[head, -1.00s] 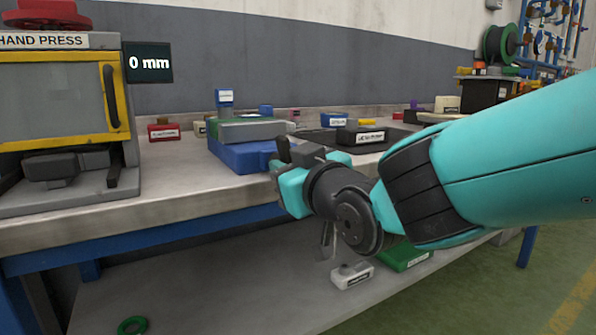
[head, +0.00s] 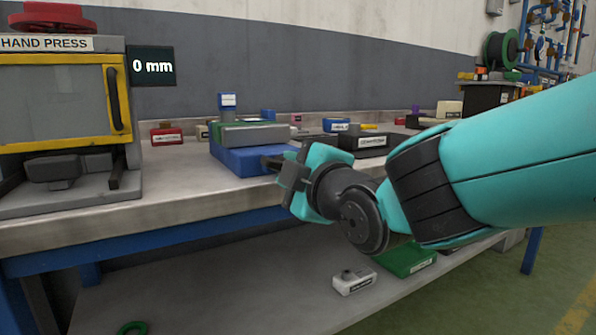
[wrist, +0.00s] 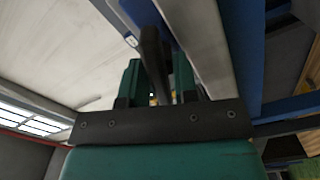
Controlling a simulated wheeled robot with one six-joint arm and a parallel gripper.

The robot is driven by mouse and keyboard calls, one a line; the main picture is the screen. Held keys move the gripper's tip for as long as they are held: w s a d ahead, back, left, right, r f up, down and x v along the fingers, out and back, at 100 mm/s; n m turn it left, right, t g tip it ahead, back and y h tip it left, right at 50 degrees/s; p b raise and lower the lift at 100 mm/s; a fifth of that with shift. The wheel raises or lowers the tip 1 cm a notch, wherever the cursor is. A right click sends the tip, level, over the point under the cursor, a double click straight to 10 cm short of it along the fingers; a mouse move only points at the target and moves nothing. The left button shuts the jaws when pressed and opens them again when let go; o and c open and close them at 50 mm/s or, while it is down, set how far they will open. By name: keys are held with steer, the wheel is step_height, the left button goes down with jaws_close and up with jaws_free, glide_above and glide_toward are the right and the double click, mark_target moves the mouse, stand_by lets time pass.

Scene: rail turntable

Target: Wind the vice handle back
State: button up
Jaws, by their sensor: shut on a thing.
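The blue vice (head: 238,158) sits on the bench with a green and grey block on top. My gripper (head: 280,165) is at its right front side, just past the bench's front edge. In the wrist view, a dark bar, seemingly the vice handle (wrist: 152,50), runs between the two teal fingers of my gripper (wrist: 158,80), which are shut on it. In the head view the fingers and my arm hide most of the handle. The handle's far end is hard to make out.
The hand press (head: 60,120) with a yellow-framed guard stands at the left. A sign (head: 151,66) reads 0 mm. Several small labelled blocks, including a red one (head: 167,136) and a black one (head: 365,143), lie along the bench. A lower shelf (head: 220,290) lies below.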

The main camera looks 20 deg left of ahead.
steer(key=shift+w+d+f+n, duration=0.1)
steer(key=shift+n, duration=0.75)
steer(key=shift+w+d+f+n, duration=0.1)
steer(key=shift+n, duration=0.75)
steer(key=o, duration=0.7)
steer(key=shift+r, duration=0.1)
steer(key=shift+s+a, duration=0.1)
steer(key=shift+r, duration=0.1)
steer(key=p+v, duration=0.1)
steer(key=v, duration=1.6)
steer(key=shift+s, duration=0.2)
